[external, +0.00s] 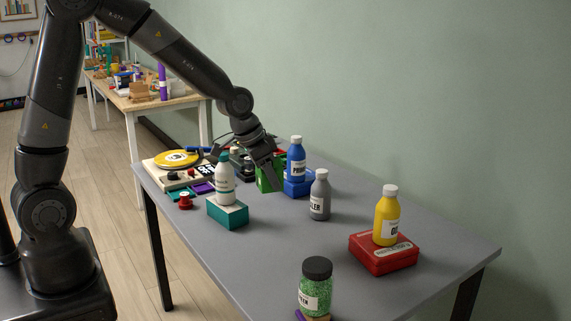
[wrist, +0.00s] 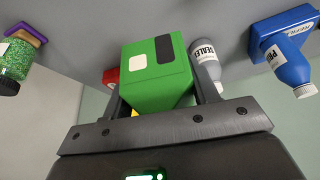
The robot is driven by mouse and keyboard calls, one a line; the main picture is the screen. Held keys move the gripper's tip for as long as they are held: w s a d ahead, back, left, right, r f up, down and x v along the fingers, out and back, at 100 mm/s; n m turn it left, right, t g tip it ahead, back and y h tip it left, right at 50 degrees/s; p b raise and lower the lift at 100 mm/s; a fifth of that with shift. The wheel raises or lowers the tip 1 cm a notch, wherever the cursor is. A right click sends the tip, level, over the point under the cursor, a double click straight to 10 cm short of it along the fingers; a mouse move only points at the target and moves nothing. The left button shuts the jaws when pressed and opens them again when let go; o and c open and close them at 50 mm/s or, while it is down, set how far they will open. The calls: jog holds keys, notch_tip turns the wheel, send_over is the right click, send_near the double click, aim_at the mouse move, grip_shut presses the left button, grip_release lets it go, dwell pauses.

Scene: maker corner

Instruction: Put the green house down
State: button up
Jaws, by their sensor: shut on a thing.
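The green house (wrist: 157,85) is a green block with a white patch and a black patch on its face in the wrist view. My gripper (wrist: 160,98) is shut on it, with one finger on each side. In the external view my gripper (external: 268,174) is over the far part of the grey table, left of the blue bottle. The green house (external: 265,184) is partly hidden there by the gripper. I cannot tell whether its bottom touches the table.
A blue bottle (external: 296,159) on a blue box (external: 298,188) stands close on the right. A grey bottle (external: 319,196), a white bottle (external: 224,182) on a teal box (external: 228,213) and a turntable (external: 177,160) are around. The middle front of the table (external: 275,245) is clear.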

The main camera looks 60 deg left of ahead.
jog(key=s+d+m, duration=0.1)
jog(key=s+d, duration=0.5)
jog(key=d, duration=0.1)
send_over(272, 239)
jog(key=s, duration=0.1)
jog(key=shift+h, duration=0.3)
jog(key=f, duration=1.2)
jog(key=shift+s+a+f, duration=0.2)
jog(key=shift+a+f, duration=0.05)
jog(key=shift+f, duration=2)
jog(key=o, duration=1)
jog(key=shift+f, duration=0.15)
